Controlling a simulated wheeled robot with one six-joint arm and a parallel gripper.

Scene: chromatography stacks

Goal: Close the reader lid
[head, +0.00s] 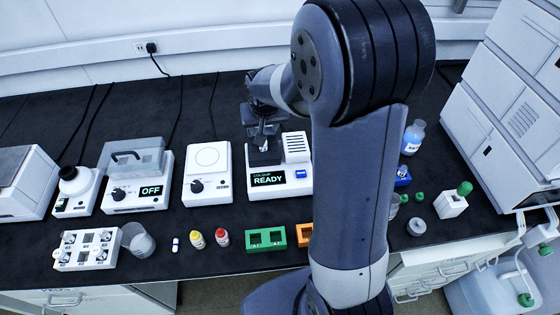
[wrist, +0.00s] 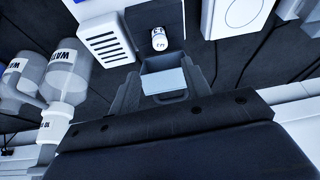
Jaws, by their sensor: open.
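The reader is the white instrument with a display reading COLOUR READY (head: 268,180) and a dark block at its back left. In the wrist view a vial with a white label (wrist: 159,40) stands in the dark block (wrist: 174,16). A grey-blue, box-like part with a dark rim, apparently the raised lid (wrist: 165,82), is beside the vial. My gripper (head: 262,130) is above the back of the dark block. In the wrist view its open fingers (wrist: 160,85) are on either side of the lid; I cannot tell whether they touch it. The lid is not clear in the head view.
A white device with a round plate (head: 207,155) and a device reading OFF (head: 150,205) stand left of the reader. A green rack (head: 266,239) and an orange rack (head: 304,235) are in front. Bottles (wrist: 62,80) are near in the wrist view. My arm hides the right-middle bench.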

